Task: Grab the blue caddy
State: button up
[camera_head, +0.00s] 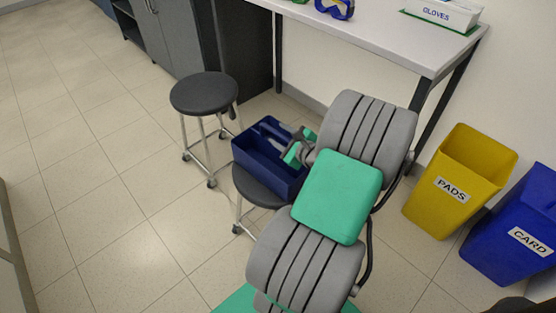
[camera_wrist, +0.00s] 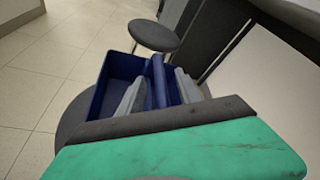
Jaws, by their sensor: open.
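The blue caddy (camera_head: 258,160) sits on a dark round stool (camera_head: 247,186) in the head view. It is an open box with a raised lengthwise handle. In the wrist view the caddy (camera_wrist: 118,72) fills the middle, with its handle (camera_wrist: 158,75) rising along its centre. My gripper (camera_head: 297,146) is at the caddy's right side, over its rim. In the wrist view the grey fingers of my gripper (camera_wrist: 159,98) stand apart, one on each side of the handle. I cannot tell whether either finger touches it. My own arm hides part of the caddy's right side and the stool.
A second dark stool (camera_head: 204,93) stands just behind the caddy. A white table (camera_head: 400,38) with goggles and a glove box is at the back. A yellow pads bin (camera_head: 452,190) and a blue card bin (camera_head: 515,235) stand to the right. The floor at left is clear.

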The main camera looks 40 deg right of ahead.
jog(key=x, duration=0.2)
jog(key=shift+w+f, duration=0.25)
jog(key=shift+w, duration=0.1)
jog(key=shift+c, duration=0.2)
grip_shut()
jog(key=shift+d+r, duration=0.1)
dwell(0.8)
